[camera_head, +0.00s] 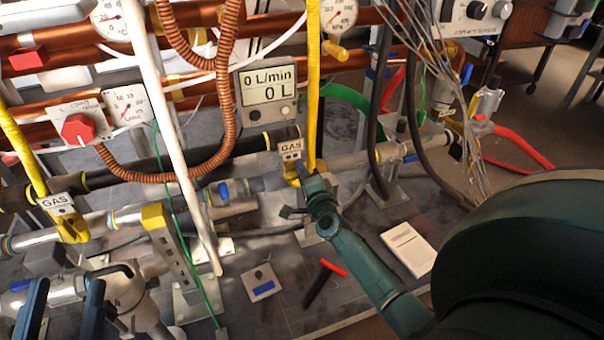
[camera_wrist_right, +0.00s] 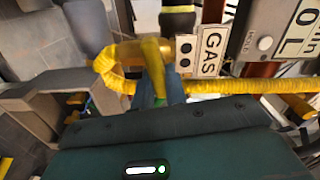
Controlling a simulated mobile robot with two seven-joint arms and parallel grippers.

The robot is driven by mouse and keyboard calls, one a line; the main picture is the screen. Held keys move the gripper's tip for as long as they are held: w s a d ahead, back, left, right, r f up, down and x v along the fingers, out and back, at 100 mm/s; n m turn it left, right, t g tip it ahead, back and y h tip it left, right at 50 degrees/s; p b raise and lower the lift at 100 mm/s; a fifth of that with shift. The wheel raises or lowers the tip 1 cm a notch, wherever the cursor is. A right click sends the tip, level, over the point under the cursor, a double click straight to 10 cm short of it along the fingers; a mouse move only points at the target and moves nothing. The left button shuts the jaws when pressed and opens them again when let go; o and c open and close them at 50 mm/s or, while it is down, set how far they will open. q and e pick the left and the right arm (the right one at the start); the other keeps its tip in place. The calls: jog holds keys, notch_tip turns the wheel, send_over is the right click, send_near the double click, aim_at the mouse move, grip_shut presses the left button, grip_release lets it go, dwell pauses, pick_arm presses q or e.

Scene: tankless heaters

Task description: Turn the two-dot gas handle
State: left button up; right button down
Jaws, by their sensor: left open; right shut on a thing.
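A white GAS tag (camera_head: 290,146) hangs in the middle of the head view, by a yellow gas hose (camera_head: 313,85). In the right wrist view the GAS tag (camera_wrist_right: 211,50) carries two black dots. A yellow handle (camera_wrist_right: 153,58) is beside the tag there. My right gripper (camera_head: 303,174) is shut on this yellow handle; the fingers hide part of it, and they also show in the right wrist view (camera_wrist_right: 160,90). My left gripper (camera_head: 62,298) is open at the lower left of the head view, apart from the two-dot tag.
A second GAS tag (camera_head: 57,203) hangs at the left with a yellow fitting (camera_head: 72,230). A flow meter (camera_head: 266,92) reads 0 L. Copper and grey pipes, hoses and cables crowd the area. A white box (camera_head: 408,249) and a red-black tool (camera_head: 325,281) lie below.

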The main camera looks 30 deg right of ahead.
pick_arm(q)
jog(key=shift+w+r+m, duration=0.2)
jog(key=shift+r+m, duration=0.1)
pick_arm(e)
jog(key=shift+a+f+m, duration=0.1)
jog(key=shift+f+m, duration=0.1)
jog(key=shift+m, duration=0.6)
pick_arm(q)
jog(key=shift+r+h, duration=0.1)
jog(key=shift+h, duration=0.3)
pick_arm(e)
jog(key=c, duration=1.4)
grip_release()
jog(key=shift+c, duration=0.2)
jog(key=shift+s+r, duration=0.1)
pick_arm(q)
jog(key=shift+s+f+n+g+y+p, duration=0.3)
jog(key=shift+f+n+y+p, duration=0.2)
jog(key=shift+f+p, duration=0.2)
jog(key=shift+s+f+n+g+y+p, duration=0.3)
jog(key=shift+f+n+y+p, duration=0.1)
jog(key=shift+f+y+p, duration=0.25)
pick_arm(e)
jog(key=v, duration=1.3)
pick_arm(q)
jog(key=shift+w, duration=0.1)
